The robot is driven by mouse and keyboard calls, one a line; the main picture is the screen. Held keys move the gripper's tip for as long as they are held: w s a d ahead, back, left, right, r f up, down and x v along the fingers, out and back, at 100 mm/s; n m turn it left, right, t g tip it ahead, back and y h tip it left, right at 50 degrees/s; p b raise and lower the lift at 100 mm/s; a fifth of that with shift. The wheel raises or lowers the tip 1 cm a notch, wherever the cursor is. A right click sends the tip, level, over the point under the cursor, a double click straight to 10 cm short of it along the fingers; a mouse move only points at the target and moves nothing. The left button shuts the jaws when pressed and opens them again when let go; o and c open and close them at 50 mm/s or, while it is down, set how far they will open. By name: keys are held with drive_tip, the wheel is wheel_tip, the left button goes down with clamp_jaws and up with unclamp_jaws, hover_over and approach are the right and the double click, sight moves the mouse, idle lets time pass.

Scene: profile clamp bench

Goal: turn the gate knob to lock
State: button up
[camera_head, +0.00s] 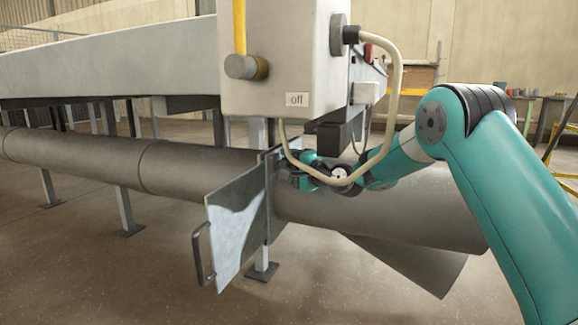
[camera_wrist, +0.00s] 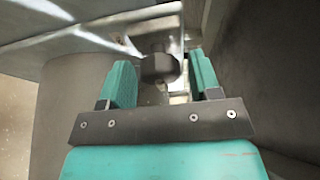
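The gate knob (camera_wrist: 160,68) is a small dark faceted knob, seen in the wrist view between and just beyond the fingertips. My gripper (camera_wrist: 162,72) is open, with one teal finger to each side of the knob. A gap shows on the right; whether the left finger touches is hard to tell. In the head view my gripper (camera_head: 286,170) reaches in from the right, close behind the gate plate; I cannot make out the knob there. The gate (camera_head: 236,225) is a grey metal plate with a dark handle, set across the large pipe.
A grey box (camera_head: 278,70) with an "off" label hangs above my gripper. Its pale cable (camera_head: 394,100) loops down in front of my wrist. The large pipe (camera_head: 400,208) runs beneath the arm. Open floor lies in front.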

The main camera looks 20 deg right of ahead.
drive_tip(key=c, duration=0.7)
drive_tip(key=shift+r+p, duration=0.1)
drive_tip(key=shift+p, duration=0.25)
drive_tip(key=shift+r+m+p, duration=0.25)
drive_tip(key=shift+m+p, duration=0.15)
drive_tip(key=shift+p, duration=0.8)
drive_tip(key=m+g+p, duration=0.1)
drive_tip(key=p, duration=0.4)
drive_tip(key=shift+r+m, duration=0.15)
drive_tip(key=shift+m, duration=0.15)
drive_tip(key=m+g+p, duration=0.1)
drive_tip(key=p, duration=0.4)
drive_tip(key=shift+m, duration=0.4)
drive_tip(key=f+m+g+p, duration=0.1)
drive_tip(key=p, duration=0.3)
drive_tip(key=shift+m, duration=0.4)
